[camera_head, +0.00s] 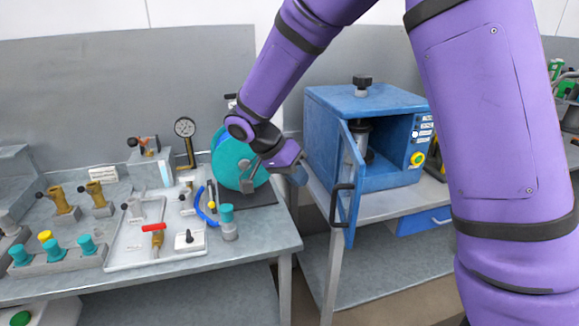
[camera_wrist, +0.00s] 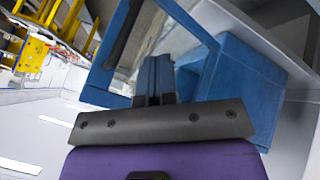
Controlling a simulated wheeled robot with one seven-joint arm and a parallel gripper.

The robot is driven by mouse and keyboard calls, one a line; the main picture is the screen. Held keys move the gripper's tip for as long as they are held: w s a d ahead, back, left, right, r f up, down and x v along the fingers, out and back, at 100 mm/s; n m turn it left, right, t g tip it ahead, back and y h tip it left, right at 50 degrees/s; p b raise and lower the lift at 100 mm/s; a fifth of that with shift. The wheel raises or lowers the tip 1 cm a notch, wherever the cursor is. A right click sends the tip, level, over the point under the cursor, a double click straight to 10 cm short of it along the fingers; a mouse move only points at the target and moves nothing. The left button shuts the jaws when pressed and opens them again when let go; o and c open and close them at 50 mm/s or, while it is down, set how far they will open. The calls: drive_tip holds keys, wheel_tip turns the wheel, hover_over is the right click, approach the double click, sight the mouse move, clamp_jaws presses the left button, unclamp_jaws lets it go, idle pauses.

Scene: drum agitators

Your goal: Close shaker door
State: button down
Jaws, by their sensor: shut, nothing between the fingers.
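The blue shaker (camera_head: 365,110) is a box-shaped cabinet on a metal table, right of centre in the head view. Its blue framed door (camera_head: 349,185) stands open, swung outward toward the viewer, with a black handle (camera_head: 341,204) on its outer side. The cabinet's inside shows a dark clamp (camera_head: 361,136). My gripper (camera_head: 297,176) is shut and empty, just left of the open door; whether it touches the door cannot be told. In the wrist view my gripper (camera_wrist: 155,75) has the door's blue frame (camera_wrist: 112,40) close in front of it.
A teal round disc (camera_head: 240,160) stands on the left bench, close behind my gripper. A pressure gauge (camera_head: 185,128), a white tray (camera_head: 125,255) and several valves fill that bench. A gap separates the two tables.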

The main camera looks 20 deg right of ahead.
drive_tip(key=s+d+f, duration=0.2)
drive_tip(key=s+d, duration=0.1)
drive_tip(key=d, duration=0.1)
drive_tip(key=shift+s+d+f, duration=0.3)
drive_tip(key=shift+d+f, duration=0.05)
drive_tip(key=shift+f, duration=0.05)
